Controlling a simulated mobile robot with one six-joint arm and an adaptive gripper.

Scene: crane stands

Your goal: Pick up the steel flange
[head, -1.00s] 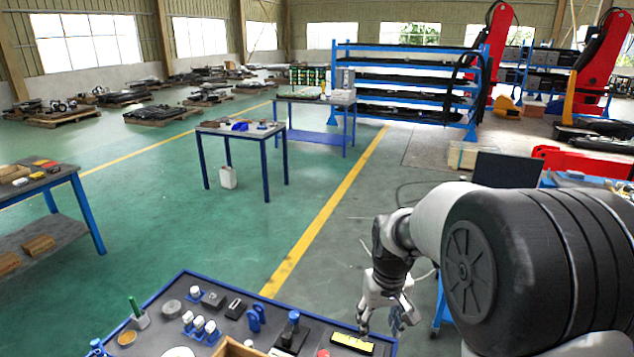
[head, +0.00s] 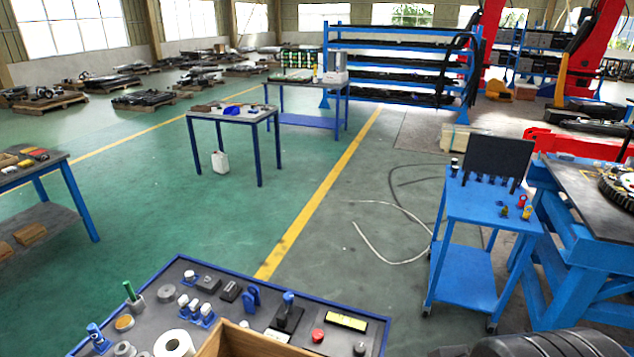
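The workbench (head: 340,303) with a dark top and blue rim is at the bottom of the head view. I cannot tell for certain which item is the steel flange. A low grey round piece (head: 166,293) lies at its left side, beside a grey holder with a green-handled tool (head: 134,296). Another grey round piece (head: 124,349) is near the bottom edge, left of a white roll (head: 174,344). Both grey pieces are possible flanges. My gripper is out of view; only a dark part of my arm shows at the bottom right.
A wooden box (head: 240,343) stands at the bench's front. White-topped blue items (head: 196,309), a red button (head: 318,336) and a yellow-black block (head: 346,322) are nearby. A blue cart (head: 485,215) stands right of the bench. Green floor beyond the bench is open.

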